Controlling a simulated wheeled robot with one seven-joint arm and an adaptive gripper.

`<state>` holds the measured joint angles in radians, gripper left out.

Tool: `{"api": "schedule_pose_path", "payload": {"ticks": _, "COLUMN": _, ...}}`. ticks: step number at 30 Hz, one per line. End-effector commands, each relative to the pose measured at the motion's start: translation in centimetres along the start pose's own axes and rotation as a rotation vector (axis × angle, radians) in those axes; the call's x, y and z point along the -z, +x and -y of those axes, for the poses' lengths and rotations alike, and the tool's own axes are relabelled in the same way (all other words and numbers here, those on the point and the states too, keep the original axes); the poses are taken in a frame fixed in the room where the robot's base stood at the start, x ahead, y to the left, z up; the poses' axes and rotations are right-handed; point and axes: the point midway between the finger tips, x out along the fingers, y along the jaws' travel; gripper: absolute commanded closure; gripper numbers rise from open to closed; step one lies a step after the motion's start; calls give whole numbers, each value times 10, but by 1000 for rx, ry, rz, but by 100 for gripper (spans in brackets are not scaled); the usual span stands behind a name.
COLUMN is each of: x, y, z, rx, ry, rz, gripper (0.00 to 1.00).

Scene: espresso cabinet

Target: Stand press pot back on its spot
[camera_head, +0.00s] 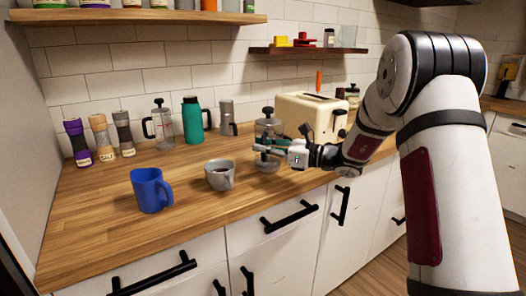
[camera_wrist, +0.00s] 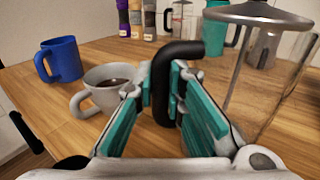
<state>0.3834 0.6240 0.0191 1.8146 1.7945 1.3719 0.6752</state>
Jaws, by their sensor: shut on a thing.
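My gripper (camera_head: 276,148) is shut on the black handle of a glass press pot (camera_head: 267,131) with a metal lid and dark plunger knob. In the wrist view, the teal-padded fingers of my gripper (camera_wrist: 166,88) close on both sides of the handle. The press pot's clear body (camera_wrist: 258,72) stands upright just right of the fingers. I cannot tell whether its base touches the counter. A second, similar press pot (camera_head: 160,128) stands at the back by the wall, left of a teal flask.
A grey cup with dark drink (camera_head: 220,175) and a blue mug (camera_head: 151,190) stand left of the held pot on the wooden counter (camera_head: 105,215). A teal flask (camera_head: 192,120), a grey moka pot (camera_head: 227,118), several mills (camera_head: 99,137) and a cream toaster (camera_head: 309,112) stand behind.

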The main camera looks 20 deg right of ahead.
Motion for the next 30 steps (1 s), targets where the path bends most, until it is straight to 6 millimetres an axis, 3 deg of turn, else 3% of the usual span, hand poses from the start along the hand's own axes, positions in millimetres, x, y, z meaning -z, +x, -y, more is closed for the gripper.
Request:
{"api": "schedule_pose_path", "payload": {"ticks": 13, "x": 8, "y": 0, "z": 0, "rx": 0, "ry": -4, "rz": 4, "gripper": 100}}
{"api": "schedule_pose_path", "payload": {"ticks": 14, "x": 9, "y": 0, "z": 0, "rx": 0, "ry": -1, "rz": 1, "gripper": 82}}
{"api": "schedule_pose_path", "payload": {"ticks": 16, "x": 9, "y": 0, "z": 0, "rx": 0, "ry": -2, "rz": 1, "gripper": 69}}
{"api": "schedule_pose_path", "payload": {"ticks": 26, "x": 7, "y": 0, "z": 0, "rx": 1, "ry": -2, "rz": 1, "gripper": 69}}
{"api": "schedule_pose_path", "payload": {"ticks": 30, "x": 6, "y": -12, "z": 1, "rx": 3, "ry": -1, "rz": 1, "gripper": 69}}
